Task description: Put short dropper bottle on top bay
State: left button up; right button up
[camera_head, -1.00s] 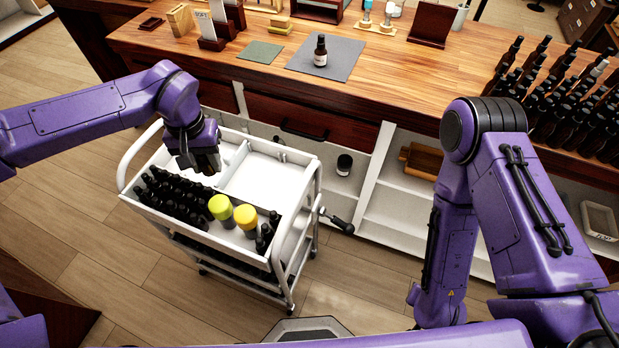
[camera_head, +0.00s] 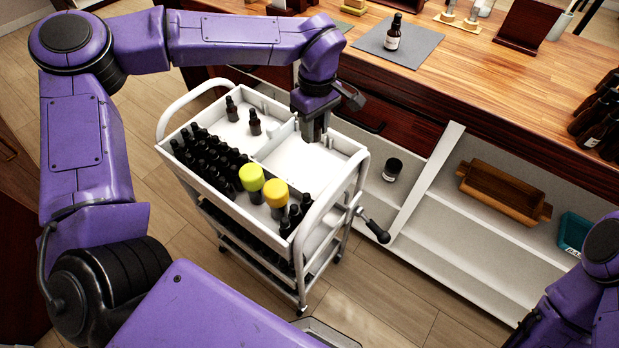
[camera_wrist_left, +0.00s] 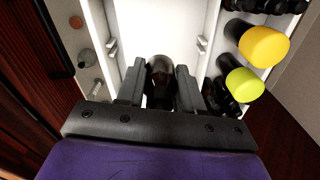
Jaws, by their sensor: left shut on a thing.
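My left gripper (camera_head: 314,130) is over the back right part of the white cart's top tray (camera_head: 268,228), pointing down. In the left wrist view its two fingers (camera_wrist_left: 160,92) are shut on a dark brown bottle (camera_wrist_left: 161,70). In the head view that bottle is mostly hidden by the fingers, and I cannot tell whether it touches the tray floor. The white bay (camera_head: 282,158) under and in front of the gripper looks empty. Two dark dropper bottles (camera_head: 254,124) stand in the back left bay. My right gripper is out of view.
A labelled bottle (camera_head: 393,34) stands on a grey mat (camera_head: 420,45) on the counter. The counter edge lies close behind the cart.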

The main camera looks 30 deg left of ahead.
aim_at(308, 166)
pick_arm(q)
jog(key=f+n+b, duration=0.1)
jog(key=f+n, duration=0.2)
jog(key=f, duration=0.1)
jog(key=a+f+n+b, duration=0.1)
jog(key=f+n+b, duration=0.1)
jog(key=f+n, duration=0.1)
jog(key=w+a+f+n+b, duration=0.1)
jog(key=f+n, duration=0.2)
jog(key=f, duration=0.2)
jog(key=shift+a+f+n+b, duration=0.15)
jog(key=shift+n+b, duration=0.15)
jog(key=shift+b, duration=0.1)
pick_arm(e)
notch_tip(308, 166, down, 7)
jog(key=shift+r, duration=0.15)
pick_arm(q)
jog(key=shift+s+f, duration=0.1)
jog(key=o, duration=1)
jog(key=shift+o, duration=0.2)
notch_tip(308, 166, up, 12)
jog(key=p, duration=0.1)
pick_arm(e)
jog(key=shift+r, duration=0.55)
